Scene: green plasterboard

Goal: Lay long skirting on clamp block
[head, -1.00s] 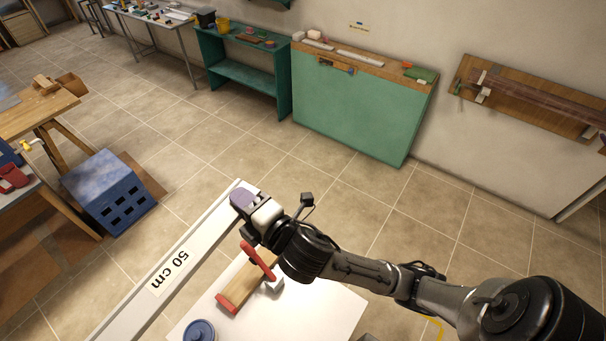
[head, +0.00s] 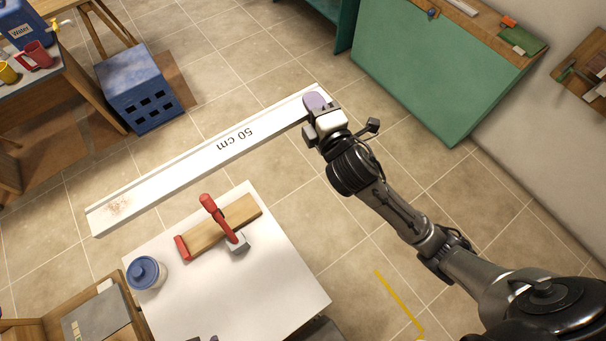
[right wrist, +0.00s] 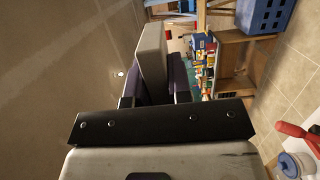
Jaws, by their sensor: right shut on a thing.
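The long skirting (head: 180,172) is a white board marked "50 cm". My right gripper (head: 316,104) is shut on its far right end in the head view and holds it up in the air, beyond the white table. The board's left end shows a brownish smudge. In the right wrist view the skirting (right wrist: 152,58) stands between the purple finger pads. A wooden block with a red end (head: 205,236) lies on the white table, with a red-handled clamp (head: 220,219) over it; I take it for the clamp block. My left gripper is out of view.
The white table (head: 262,285) also holds a jar with a blue lid (head: 146,272). A blue crate (head: 140,88) stands on the floor at upper left. A green panel bench (head: 440,75) is at upper right. Open tiled floor lies between.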

